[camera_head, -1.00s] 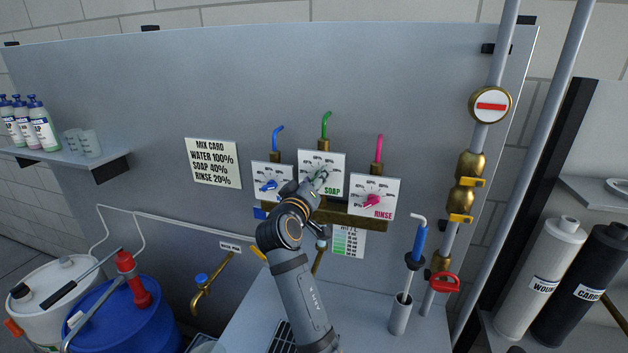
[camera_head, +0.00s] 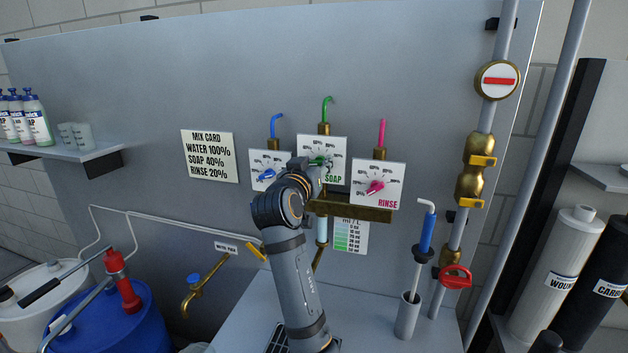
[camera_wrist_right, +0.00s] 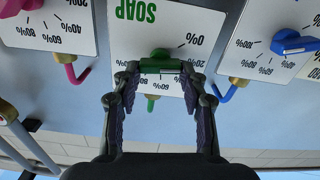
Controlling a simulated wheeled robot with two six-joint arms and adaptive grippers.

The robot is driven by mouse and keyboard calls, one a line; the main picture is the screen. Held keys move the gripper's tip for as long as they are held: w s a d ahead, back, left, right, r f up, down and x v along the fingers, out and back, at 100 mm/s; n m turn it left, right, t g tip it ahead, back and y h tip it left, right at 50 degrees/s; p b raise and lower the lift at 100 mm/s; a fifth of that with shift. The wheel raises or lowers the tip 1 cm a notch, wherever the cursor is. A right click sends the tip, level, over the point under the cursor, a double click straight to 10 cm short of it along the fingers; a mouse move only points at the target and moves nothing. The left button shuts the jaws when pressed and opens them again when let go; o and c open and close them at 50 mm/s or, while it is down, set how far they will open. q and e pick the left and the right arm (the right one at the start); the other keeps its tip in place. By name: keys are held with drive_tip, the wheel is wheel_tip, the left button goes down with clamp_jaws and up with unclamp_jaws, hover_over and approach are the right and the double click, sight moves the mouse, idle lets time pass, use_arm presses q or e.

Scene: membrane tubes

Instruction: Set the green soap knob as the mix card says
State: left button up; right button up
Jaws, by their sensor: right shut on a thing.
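The mix card (camera_head: 209,157) on the panel reads water 100%, soap 40%, rinse 20%. The green soap knob (camera_head: 320,162) sits on the white soap dial plate (camera_head: 326,147), below a green pipe. My right gripper (camera_head: 316,165) reaches up to it and partly covers the plate. In the right wrist view, which is upside down, my right gripper (camera_wrist_right: 160,75) has its fingers on either side of the green knob (camera_wrist_right: 160,63) and is shut on it. The knob's bar lies across that picture; its exact reading is unclear. My left gripper is out of view.
The water dial with its blue knob (camera_head: 266,175) is close on the left. The rinse dial with its pink knob (camera_head: 374,187) is close on the right. A brass manifold (camera_head: 360,210) runs below. A vertical pipe with brass valves (camera_head: 470,182) stands further right.

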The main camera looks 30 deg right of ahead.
drive_tip(key=m+b, duration=0.1)
drive_tip(key=b, duration=0.1)
drive_tip(key=m+b, duration=0.3)
drive_tip(key=m, duration=0.1)
drive_tip(key=shift+s+d+f+b, duration=0.1)
drive_tip(key=shift+f+b, duration=0.2)
drive_tip(key=shift+b, duration=0.1)
drive_tip(key=m+b, duration=0.2)
drive_tip(key=m, duration=0.1)
drive_tip(key=shift+r+m+b, duration=0.1)
drive_tip(key=shift+m+b, duration=0.2)
drive_tip(key=shift+r+m, duration=0.1)
drive_tip(key=shift+m, duration=0.3)
drive_tip(key=shift+s+b, duration=0.1)
drive_tip(key=shift+b, duration=0.2)
drive_tip(key=o, duration=0.9)
drive_tip(key=shift+d, duration=0.1)
drive_tip(key=shift+c, duration=0.2)
drive_tip(key=shift+o, duration=1.4)
drive_tip(key=shift+w+d, duration=0.1)
drive_tip(key=shift+w, duration=0.15)
drive_tip(key=shift+s, duration=0.1)
